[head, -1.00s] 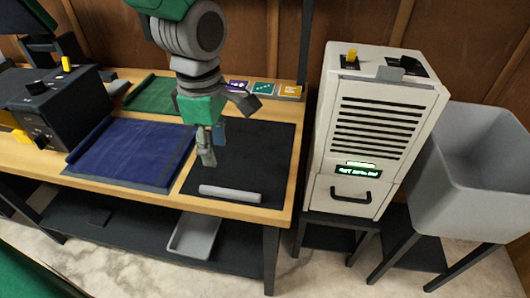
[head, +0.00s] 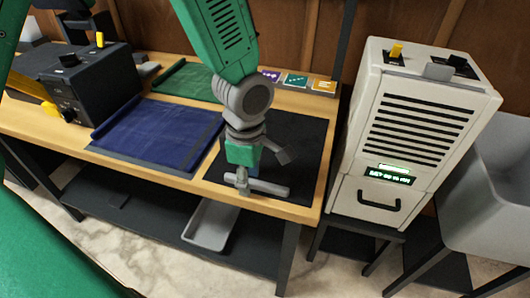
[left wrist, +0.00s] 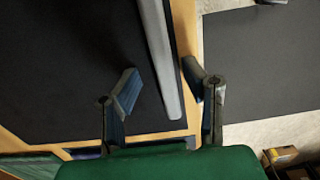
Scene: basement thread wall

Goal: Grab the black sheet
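The black sheet (head: 300,140) lies flat on the right part of the wooden workbench. A light grey bar (head: 268,187) lies along its front edge. My left gripper (head: 241,182) is down at the left part of this bar. In the left wrist view my left gripper (left wrist: 160,72) has its two fingers spread apart, with the grey bar (left wrist: 158,50) lined up between them. Neither finger is clearly closed on it. The black sheet (left wrist: 65,65) fills the left of that view. My right gripper is not in view.
A blue sheet (head: 160,132) and a green sheet (head: 185,80) lie on the workbench. A black box with knobs (head: 85,85) stands at left, a white vented machine (head: 415,130) at right. A grey tray (head: 211,225) sits on the lower shelf.

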